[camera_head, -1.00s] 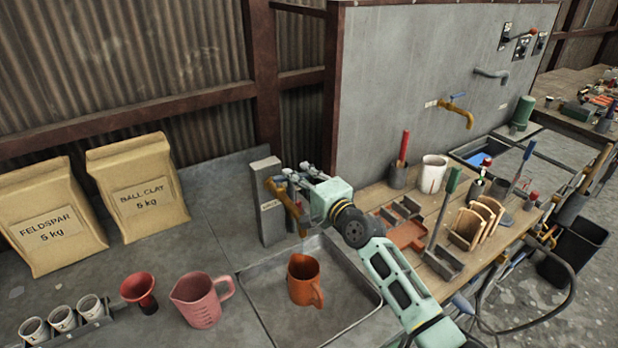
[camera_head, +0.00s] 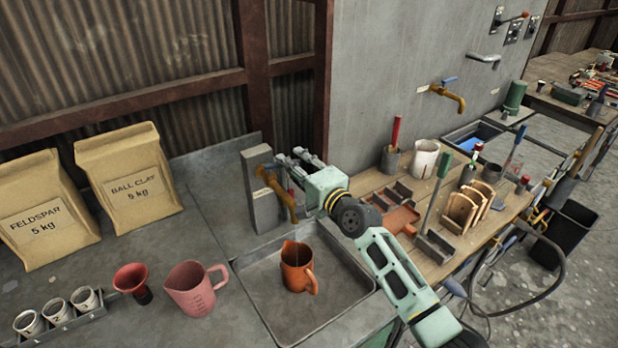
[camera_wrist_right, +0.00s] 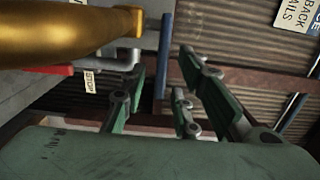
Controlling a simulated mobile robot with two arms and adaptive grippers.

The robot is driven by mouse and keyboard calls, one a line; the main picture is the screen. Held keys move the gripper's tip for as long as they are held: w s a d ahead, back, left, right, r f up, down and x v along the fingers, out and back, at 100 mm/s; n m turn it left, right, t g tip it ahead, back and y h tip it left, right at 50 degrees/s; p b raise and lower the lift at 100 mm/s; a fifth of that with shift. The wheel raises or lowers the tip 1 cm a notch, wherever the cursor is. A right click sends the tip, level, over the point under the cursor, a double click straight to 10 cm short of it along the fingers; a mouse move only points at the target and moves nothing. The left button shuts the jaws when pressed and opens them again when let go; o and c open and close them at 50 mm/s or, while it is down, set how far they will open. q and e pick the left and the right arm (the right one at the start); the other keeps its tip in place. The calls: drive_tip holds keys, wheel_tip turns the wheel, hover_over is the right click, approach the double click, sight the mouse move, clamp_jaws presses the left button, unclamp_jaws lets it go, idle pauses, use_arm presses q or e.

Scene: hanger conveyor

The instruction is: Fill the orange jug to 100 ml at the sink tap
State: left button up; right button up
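The orange jug (camera_head: 299,268) stands upright in the grey sink basin (camera_head: 356,290), below the brass tap (camera_head: 282,193). Its handle points right, and its water level and markings cannot be made out. My right gripper (camera_head: 300,160) is beside the top of the tap, its arm reaching over the basin's back right corner. In the right wrist view my right gripper (camera_wrist_right: 163,98) has its fingers spread apart. The brass tap body (camera_wrist_right: 70,30) is close at upper left there, and a blue lever (camera_wrist_right: 164,60) stands beyond the gap. My left gripper is not in view.
A pink jug (camera_head: 195,290), a red funnel (camera_head: 132,280) and several small cups stand left of the basin. Two clay bags (camera_head: 132,180) are behind. A wooden bench with tools (camera_head: 400,262) is at right, with another brass tap (camera_head: 450,97) on the wall.

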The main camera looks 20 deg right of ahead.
drive_tip(key=v, duration=1)
drive_tip(key=shift+s+d, duration=0.2)
drive_tip(key=shift+s, duration=0.15)
drive_tip(key=shift+c, duration=0.5)
idle(0.9)
